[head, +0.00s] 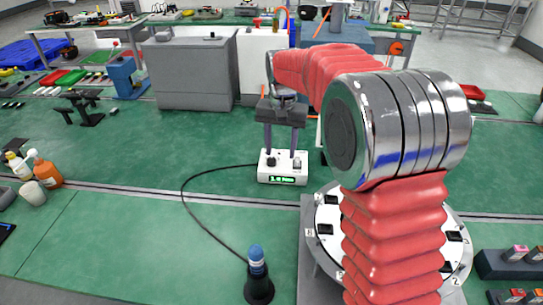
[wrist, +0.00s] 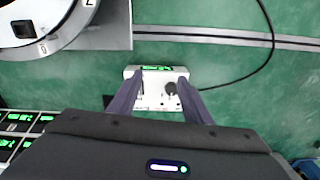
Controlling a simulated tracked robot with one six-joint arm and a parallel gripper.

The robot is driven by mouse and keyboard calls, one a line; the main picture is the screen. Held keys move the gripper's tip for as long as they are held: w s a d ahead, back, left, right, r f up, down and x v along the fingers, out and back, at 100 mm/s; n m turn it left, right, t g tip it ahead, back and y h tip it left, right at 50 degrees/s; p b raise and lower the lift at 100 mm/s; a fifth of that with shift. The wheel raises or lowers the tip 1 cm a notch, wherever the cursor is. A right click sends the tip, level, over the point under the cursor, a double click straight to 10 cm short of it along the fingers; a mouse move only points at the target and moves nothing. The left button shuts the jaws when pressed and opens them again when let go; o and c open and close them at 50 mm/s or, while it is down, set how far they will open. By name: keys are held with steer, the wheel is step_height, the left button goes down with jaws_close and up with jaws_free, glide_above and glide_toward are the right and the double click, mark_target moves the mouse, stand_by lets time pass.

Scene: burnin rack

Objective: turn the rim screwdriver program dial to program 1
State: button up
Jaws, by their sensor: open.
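The screwdriver controller (head: 283,178) is a small white box with a lit green display (head: 283,180) on the green bench in the head view; the display text is too small to read surely. Its dark round dial (head: 271,161) is on the top, left of centre, and shows in the wrist view (wrist: 170,88) on the box. My gripper (head: 281,152) is open, fingers pointing down over the box. In the wrist view its fingers (wrist: 160,82) reach either side of the box's middle, with the dial between them. I cannot tell whether they touch anything. The dial's pointer setting is not readable.
A dark screwdriver with a blue top (head: 257,275) stands at front, its black cable (head: 183,190) curving to the box. A white round turntable (head: 325,220) with numbered places is at right. A grey cabinet (head: 195,75) stands behind left. The bench left of the box is mostly clear.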

steer(key=w+a+f+m, duration=0.1)
steer(key=w+a+m, duration=0.15)
steer(key=w, duration=0.45)
step_height(320, 180, up, 4)
steer(key=r+m, duration=0.1)
steer(key=m, duration=0.3)
glide_above(272, 159)
steer(key=shift+a+f, duration=0.1)
steer(key=shift+f, duration=0.15)
step_height(272, 159, down, 14)
steer(key=shift+r, duration=0.1)
stand_by(0.5)
steer(key=c, duration=1.1)
